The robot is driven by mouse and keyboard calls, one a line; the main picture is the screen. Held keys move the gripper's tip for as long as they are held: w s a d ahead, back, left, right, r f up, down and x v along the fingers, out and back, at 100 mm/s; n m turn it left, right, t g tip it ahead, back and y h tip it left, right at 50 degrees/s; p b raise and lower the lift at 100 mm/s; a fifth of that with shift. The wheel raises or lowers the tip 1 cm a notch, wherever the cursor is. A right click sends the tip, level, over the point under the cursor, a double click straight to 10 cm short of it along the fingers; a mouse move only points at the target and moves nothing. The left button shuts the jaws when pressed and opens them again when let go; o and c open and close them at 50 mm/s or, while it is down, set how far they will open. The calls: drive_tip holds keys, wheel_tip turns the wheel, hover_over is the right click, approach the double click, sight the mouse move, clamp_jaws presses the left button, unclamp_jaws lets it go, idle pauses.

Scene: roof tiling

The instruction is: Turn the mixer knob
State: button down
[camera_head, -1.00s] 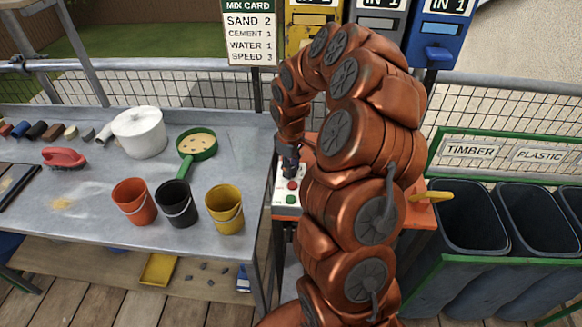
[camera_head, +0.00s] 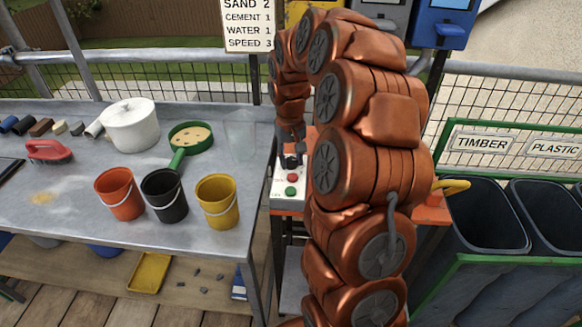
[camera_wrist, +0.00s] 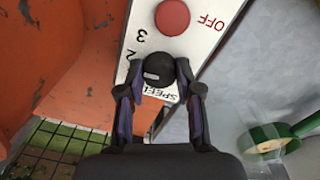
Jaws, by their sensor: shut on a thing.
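The black mixer knob (camera_wrist: 160,70) sits on the white control panel (camera_wrist: 213,45), beside the printed word SPEED and the numbers 3 and 2. My gripper (camera_wrist: 160,84) is shut on the knob, one finger on each side of it. In the head view my gripper (camera_head: 291,160) is at the panel (camera_head: 284,200), and the knob is mostly hidden by the fingers. A red button (camera_wrist: 173,17) marked OFF lies above the knob in the wrist view. The red button (camera_head: 292,178) and a green button (camera_head: 291,191) show in the head view. The mix card (camera_head: 248,25) reads SPEED 3.
The grey workbench (camera_head: 75,205) left of the panel holds orange (camera_head: 120,193), black (camera_head: 165,195) and yellow (camera_head: 217,200) buckets, a white pot (camera_head: 129,125) and a green sieve (camera_head: 190,137). Dark bins (camera_head: 483,215) stand at the right. An orange surface (camera_wrist: 70,60) is close beside the panel.

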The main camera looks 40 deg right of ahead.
sight(290, 160)
drive_tip(key=m+b, duration=0.3)
drive_tip(key=m, duration=0.2)
drive_tip(key=shift+f+m+b, duration=0.2)
drive_tip(key=shift+m+b, duration=0.1)
drive_tip(key=shift+b, duration=0.05)
drive_tip(key=shift+r+m+b, duration=0.15)
drive_tip(key=shift+m+b, duration=0.55)
drive_tip(key=shift+m, duration=1.4)
drive_tip(key=c, duration=0.8)
unclamp_jaws()
drive_tip(key=shift+o, duration=0.2)
wheel_tip(290, 160, up, 12)
drive_tip(key=shift+w, duration=0.15)
